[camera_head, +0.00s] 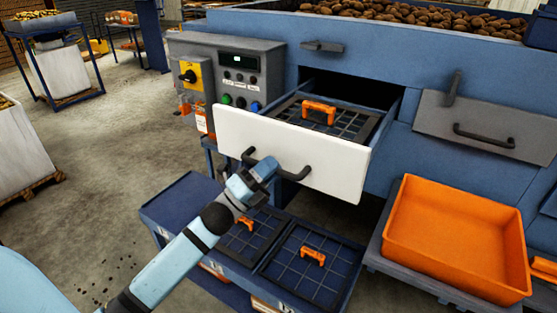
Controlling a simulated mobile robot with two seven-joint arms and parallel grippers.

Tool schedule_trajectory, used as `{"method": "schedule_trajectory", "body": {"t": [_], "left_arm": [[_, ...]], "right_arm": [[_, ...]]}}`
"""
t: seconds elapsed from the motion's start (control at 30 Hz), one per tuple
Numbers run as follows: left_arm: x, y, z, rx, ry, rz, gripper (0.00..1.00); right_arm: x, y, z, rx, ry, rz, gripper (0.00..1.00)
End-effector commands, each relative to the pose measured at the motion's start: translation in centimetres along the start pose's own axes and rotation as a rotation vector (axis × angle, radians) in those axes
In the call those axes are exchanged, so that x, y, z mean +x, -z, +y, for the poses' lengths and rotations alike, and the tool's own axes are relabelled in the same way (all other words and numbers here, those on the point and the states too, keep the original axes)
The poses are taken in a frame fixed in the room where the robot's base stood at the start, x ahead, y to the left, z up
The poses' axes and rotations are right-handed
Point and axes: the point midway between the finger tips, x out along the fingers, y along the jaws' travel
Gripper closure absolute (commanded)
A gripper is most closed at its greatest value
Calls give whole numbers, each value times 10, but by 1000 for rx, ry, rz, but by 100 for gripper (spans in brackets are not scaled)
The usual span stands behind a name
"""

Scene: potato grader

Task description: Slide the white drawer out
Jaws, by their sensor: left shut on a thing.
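The white drawer (305,149) stands partly out of the blue machine, in the middle of the view. Inside it lies a dark grid screen (350,118) with an orange handle (318,112). The drawer's front has a dark bar handle (294,176). My left gripper (264,168) is at the left part of this bar and shut on it; its fingertips are hard to make out. My right gripper is not in view.
Below the drawer, a low blue shelf (165,213) holds grid screens with orange handles. An orange crate (455,235) stands at the right. A control box (239,82) is at the left of the drawer. Potatoes (420,14) lie on top of the machine.

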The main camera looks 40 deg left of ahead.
Motion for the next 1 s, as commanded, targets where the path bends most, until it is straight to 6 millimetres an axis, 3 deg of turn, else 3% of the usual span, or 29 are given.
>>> {"method": "schedule_trajectory", "body": {"t": [0.47,0.5,0.6,0.87,1.0], "left_arm": [[-6,3,-2,-1,-2,1,100],[-6,3,-2,-2,-3,2,79],[-6,3,-2,-2,-3,1,59],[-5,2,-2,-1,-1,0,59],[-15,2,-1,-1,-2,-1,59]], "right_arm": [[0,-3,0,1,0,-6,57],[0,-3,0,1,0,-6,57],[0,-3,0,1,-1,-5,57],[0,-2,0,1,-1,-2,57],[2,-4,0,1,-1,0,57]]}}
